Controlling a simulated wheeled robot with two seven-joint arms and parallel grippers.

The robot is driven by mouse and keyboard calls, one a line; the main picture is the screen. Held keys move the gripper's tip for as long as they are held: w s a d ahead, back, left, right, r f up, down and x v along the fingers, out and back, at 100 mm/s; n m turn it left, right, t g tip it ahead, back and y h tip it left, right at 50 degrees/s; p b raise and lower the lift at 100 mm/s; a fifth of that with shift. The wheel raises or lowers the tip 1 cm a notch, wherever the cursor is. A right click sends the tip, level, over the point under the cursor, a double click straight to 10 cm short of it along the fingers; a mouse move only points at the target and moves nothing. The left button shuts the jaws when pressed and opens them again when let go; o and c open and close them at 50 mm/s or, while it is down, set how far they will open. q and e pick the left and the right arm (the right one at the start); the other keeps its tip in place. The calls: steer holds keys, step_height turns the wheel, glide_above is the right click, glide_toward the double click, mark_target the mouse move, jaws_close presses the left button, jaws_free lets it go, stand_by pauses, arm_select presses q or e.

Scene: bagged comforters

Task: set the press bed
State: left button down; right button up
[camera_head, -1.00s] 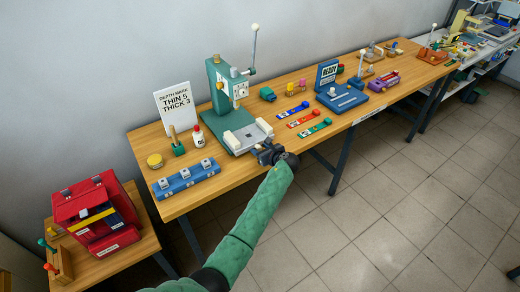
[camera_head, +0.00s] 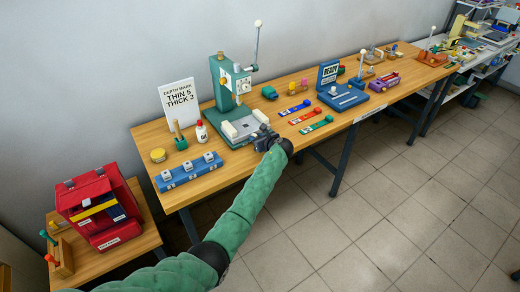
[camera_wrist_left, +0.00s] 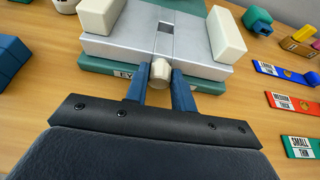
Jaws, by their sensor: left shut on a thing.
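The green press (camera_head: 222,86) stands on the wooden bench, its lever with a pale knob upright at the back. Its grey bed (camera_head: 243,126) lies at the front between two cream blocks, and it also shows in the left wrist view (camera_wrist_left: 125,48). A cream knob (camera_wrist_left: 160,70) sticks out from the bed's front edge. My left gripper (camera_head: 266,141) is at that front edge, with its blue fingers (camera_wrist_left: 160,88) shut on the knob. In the head view the gripper hides the knob. My right gripper is not in view.
A sign (camera_head: 179,103) reads "DEPTH MARK THIN 5 THICK 3". A red toolbox (camera_head: 98,207) sits lower left.

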mark_target(252, 132)
arm_select(q)
steer(key=w+a, duration=0.1)
steer(key=w, duration=0.1)
steer(key=w+a+b, duration=0.1)
steer(key=w+a, duration=0.1)
steer(key=shift+w+f, duration=0.1)
steer(key=shift+f, duration=0.05)
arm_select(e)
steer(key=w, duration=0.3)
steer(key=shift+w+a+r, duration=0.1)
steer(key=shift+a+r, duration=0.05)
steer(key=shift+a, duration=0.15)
arm_select(q)
steer(key=c, duration=1.3)
jaws_free()
steer(key=shift+a, duration=0.1)
steer(key=shift+o, duration=0.7)
steer(key=shift+w, duration=0.15)
